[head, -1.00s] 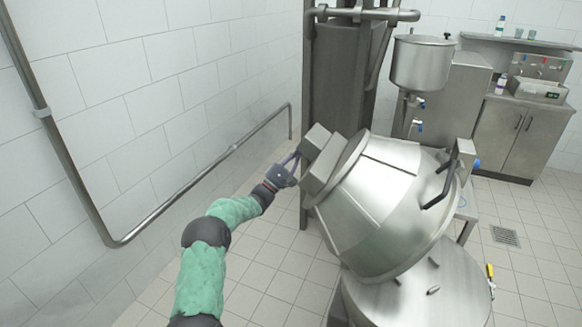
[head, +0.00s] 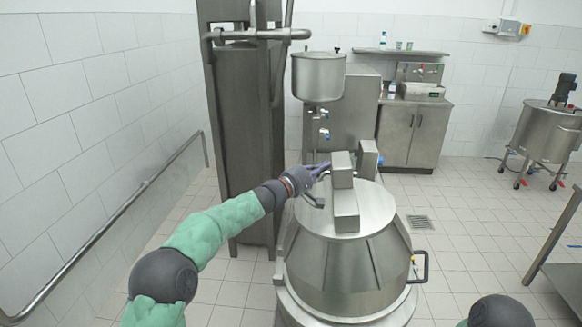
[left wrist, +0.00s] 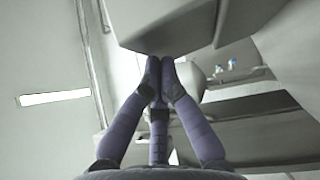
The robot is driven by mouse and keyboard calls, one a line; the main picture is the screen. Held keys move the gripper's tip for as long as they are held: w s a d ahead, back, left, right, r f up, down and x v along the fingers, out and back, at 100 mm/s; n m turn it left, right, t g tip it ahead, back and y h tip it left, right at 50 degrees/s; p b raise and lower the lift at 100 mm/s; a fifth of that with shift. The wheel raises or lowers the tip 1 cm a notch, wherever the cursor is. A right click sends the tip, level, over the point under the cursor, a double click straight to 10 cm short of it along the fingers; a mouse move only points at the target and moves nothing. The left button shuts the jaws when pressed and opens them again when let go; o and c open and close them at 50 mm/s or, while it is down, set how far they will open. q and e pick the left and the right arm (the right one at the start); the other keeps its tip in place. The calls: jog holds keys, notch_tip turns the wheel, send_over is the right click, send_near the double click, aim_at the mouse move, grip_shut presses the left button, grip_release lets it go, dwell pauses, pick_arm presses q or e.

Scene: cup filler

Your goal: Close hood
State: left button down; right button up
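The hood is a large steel cone (head: 340,262) with a flat top. In the head view it sits upright over the round steel vessel (head: 350,318), whose rim shows at the bottom; whether it is fully seated I cannot tell. A block-like bracket (head: 345,205) crosses its top, and a dark handle (head: 419,267) is on its right side. My left gripper (head: 322,168) is at the bracket's left side. In the left wrist view its fingertips (left wrist: 162,72) are together with nothing visible between them, close under a pale metal surface (left wrist: 180,25). My right gripper is out of view.
A tall steel column (head: 240,130) stands behind my left arm. A steel funnel (head: 318,77) and a cabinet (head: 413,135) are behind the hood. A wheeled tank (head: 545,135) is at the right. A wall rail (head: 110,225) runs along the left.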

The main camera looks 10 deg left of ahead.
pick_arm(q)
jog(key=shift+m+g+y, duration=0.4)
jog(key=shift+m, duration=0.1)
jog(key=d, duration=0.1)
jog(key=d+f, duration=0.1)
jog(key=d, duration=0.1)
jog(key=d+f, duration=0.1)
jog(key=d, duration=0.1)
jog(key=shift+w+d+f+b, duration=0.1)
jog(key=shift+w+d+b, duration=0.1)
jog(key=shift+b, duration=0.2)
jog(key=shift+d+f, duration=0.2)
